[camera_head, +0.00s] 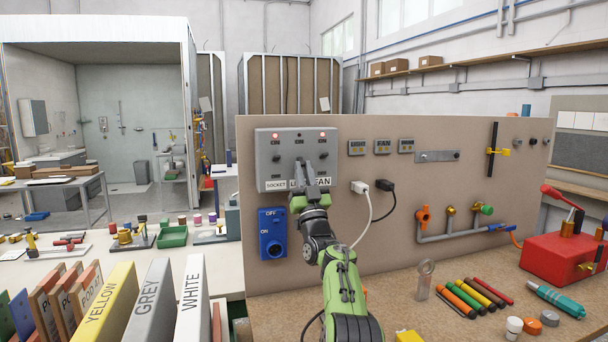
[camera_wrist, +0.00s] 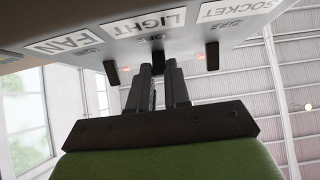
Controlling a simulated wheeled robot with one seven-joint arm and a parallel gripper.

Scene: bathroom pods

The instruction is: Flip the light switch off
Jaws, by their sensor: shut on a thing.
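The grey switch panel (camera_head: 263,165) on the upright board has toggles labelled SOCKET, LIGHT and FAN. My gripper (camera_head: 304,165) is at the middle of the panel and partly covers the LIGHT label. The SOCKET toggle (camera_wrist: 212,56) and FAN toggle (camera_wrist: 111,73) stand free on either side. Red lamps glow above the two outer switches in the head view. I see no red glow above the middle one there.
A blue OFF/ON box (camera_head: 272,233) sits just below the panel. A white plug (camera_head: 359,187) and a black plug (camera_head: 386,186) with cables are to the right. Orange-handled pipework (camera_head: 424,217) is farther right. Binders (camera_head: 190,305) stand at the lower left.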

